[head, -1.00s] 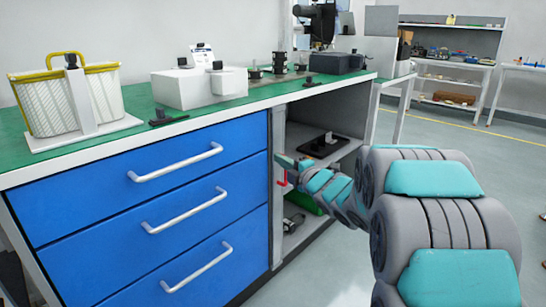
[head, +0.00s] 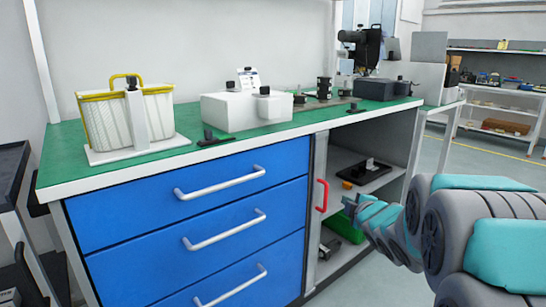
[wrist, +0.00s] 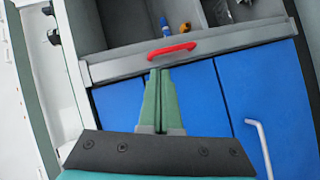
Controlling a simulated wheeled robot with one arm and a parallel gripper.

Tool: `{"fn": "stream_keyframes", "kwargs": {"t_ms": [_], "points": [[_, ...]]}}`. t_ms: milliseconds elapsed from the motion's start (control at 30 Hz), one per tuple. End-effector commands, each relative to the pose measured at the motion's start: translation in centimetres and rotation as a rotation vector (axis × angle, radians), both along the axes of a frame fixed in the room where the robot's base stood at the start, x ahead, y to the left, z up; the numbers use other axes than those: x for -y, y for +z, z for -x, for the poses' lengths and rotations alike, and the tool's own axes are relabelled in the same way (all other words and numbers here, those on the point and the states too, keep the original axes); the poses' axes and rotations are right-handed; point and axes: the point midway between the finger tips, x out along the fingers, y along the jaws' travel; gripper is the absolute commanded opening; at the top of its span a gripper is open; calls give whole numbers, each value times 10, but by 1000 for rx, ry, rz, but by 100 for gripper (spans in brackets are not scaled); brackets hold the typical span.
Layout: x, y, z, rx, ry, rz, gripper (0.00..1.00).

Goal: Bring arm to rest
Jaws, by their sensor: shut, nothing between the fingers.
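My arm (head: 450,225) reaches in from the right in the head view, in front of the open side of the workbench. My gripper (head: 350,206) is at its far end, small in that view, near the cabinet's open shelves. In the wrist view my gripper (wrist: 160,72) shows its two green fingers pressed together with nothing between them. The fingertips appear just below a red handle (wrist: 172,51); I cannot tell whether they touch it. In the head view the red handle (head: 322,195) is on the grey upright beside the drawers, left of my gripper.
The workbench has a green top (head: 180,157) and blue drawers with silver handles (head: 220,184). A yellow-rimmed basket (head: 104,118) and a white box (head: 232,117) stand on top. Shelves (head: 372,178) hold small items. A dark cart (head: 14,190) stands at left. Floor is open at right.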

Motion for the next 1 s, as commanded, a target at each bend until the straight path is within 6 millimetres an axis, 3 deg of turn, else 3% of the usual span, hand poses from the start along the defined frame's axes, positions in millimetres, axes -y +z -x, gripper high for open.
{"fn": "stream_keyframes", "kwargs": {"t_ms": [167,400,567,800,900,1000], "points": [[23,-19,55,-213,-252,-156,0],[28,-55,163,-509,-599,-394,0],[8,-76,250,-717,-818,-542,0],[-42,-91,388,-1041,-1113,-689,0],[-59,-90,431,-1144,-1198,-711,0],[-70,-89,458,-1209,-1252,-719,0]]}}
